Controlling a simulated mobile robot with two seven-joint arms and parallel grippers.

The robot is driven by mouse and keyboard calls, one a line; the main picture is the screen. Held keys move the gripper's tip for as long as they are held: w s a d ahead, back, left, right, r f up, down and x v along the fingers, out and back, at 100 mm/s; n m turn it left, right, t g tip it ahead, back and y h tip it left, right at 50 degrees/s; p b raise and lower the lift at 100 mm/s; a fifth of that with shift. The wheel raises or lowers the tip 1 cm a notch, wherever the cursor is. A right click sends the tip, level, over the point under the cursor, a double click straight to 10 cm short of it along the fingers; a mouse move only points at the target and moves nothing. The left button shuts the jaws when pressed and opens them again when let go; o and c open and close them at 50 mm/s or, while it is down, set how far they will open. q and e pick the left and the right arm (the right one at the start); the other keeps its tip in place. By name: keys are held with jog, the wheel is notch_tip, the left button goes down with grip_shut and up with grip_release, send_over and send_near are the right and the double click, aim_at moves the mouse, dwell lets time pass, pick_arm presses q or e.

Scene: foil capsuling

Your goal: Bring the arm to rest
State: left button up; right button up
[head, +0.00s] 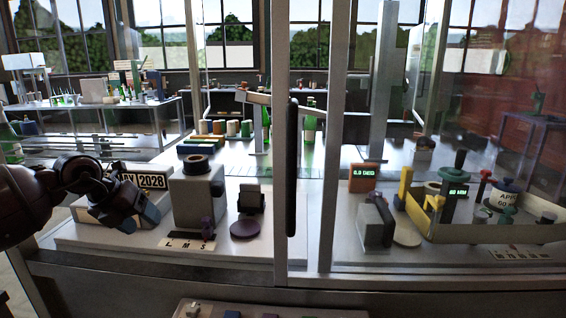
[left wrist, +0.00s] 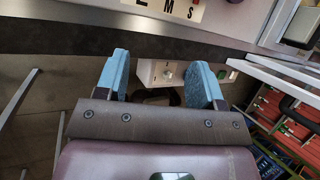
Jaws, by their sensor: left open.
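My left gripper (head: 140,212) is at the left of the head view, in front of the dark sign reading "2028" (head: 152,181). In the left wrist view my left gripper (left wrist: 160,75) shows two blue fingers spread apart with nothing between them. Beyond the fingers is a small pale box with a round knob (left wrist: 167,73), apart from them. The L M S label strip (head: 187,243) lies on the white bench. My right arm does not show.
A grey block with a dark ring on top (head: 197,190) stands just right of my left gripper. A glass enclosure's grey post (head: 282,150) crosses the middle. A yellow-edged tray (head: 480,233) with a blue-lidded jar (head: 504,192) is at the right. Green bottles (head: 310,122) stand farther back.

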pick_arm(q)
jog(key=s+d+f+n+t+h, duration=0.2)
jog(key=s+d+n+t+h, duration=0.15)
jog(key=d+h, duration=0.35)
jog(key=s+d+f+n+t+h, duration=0.25)
jog(key=s+d+h, duration=0.2)
jog(key=d, duration=0.45)
jog(key=s+a+f+n+t+y, duration=0.2)
jog(key=s+a+f+n+y, duration=0.4)
jog(key=n+y, duration=0.45)
jog(key=s+a+f+n+t+y, duration=0.2)
jog(key=s+a+f+n+y, duration=0.55)
jog(key=n, duration=0.65)
jog(key=s+f+n+g, duration=0.2)
jog(key=s+f+g, duration=0.15)
jog(key=s, duration=0.35)
jog(key=s+d+f+n+g+h, duration=0.1)
jog(key=s+f+g, duration=0.1)
jog(key=s+g, duration=0.45)
jog(key=s+f+n+g, duration=0.2)
jog(key=s+f, duration=0.1)
jog(key=s, duration=0.5)
jog(key=w+f+m+t, duration=0.1)
jog(key=w+f+t, duration=0.7)
jog(key=shift+d+f+h, duration=0.15)
jog(key=shift+f+h, duration=0.2)
jog(key=shift+h, duration=0.1)
